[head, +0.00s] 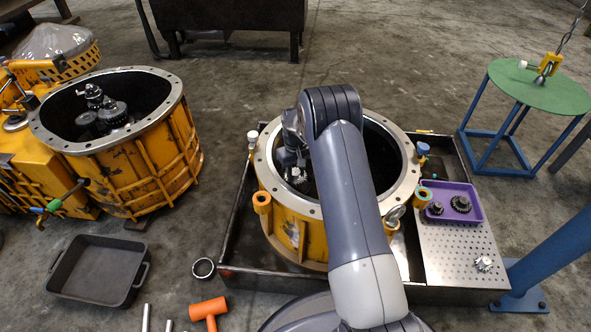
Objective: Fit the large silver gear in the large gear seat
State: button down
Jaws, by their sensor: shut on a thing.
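My gripper (293,163) reaches down inside the open yellow housing (290,227) in the middle. It is shut on a toothed silver part, which looks like the large silver gear (299,177). The gear is below the housing's silver rim, toward the left inside. My arm covers much of the opening. I cannot make out the large gear seat, nor whether the gear touches anything beneath it.
The housing stands in a dark tray (232,225). A purple tray (476,212) with dark gears and a small silver gear (483,263) lie on the perforated plate (440,268) at right. Another yellow housing (150,160) stands left. An orange mallet (208,309) lies in front.

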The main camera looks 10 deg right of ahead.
aim_at(296, 178)
jog(key=shift+f+b, duration=0.85)
jog(key=shift+f, duration=0.7)
jog(key=shift+f+b, duration=0.35)
jog(key=shift+f, duration=0.2)
jog(key=c, duration=0.9)
grip_release()
jog(key=shift+c, duration=0.2)
notch_tip(296, 178, up, 11)
jog(key=p, duration=0.4)
jog(key=shift+f, duration=0.15)
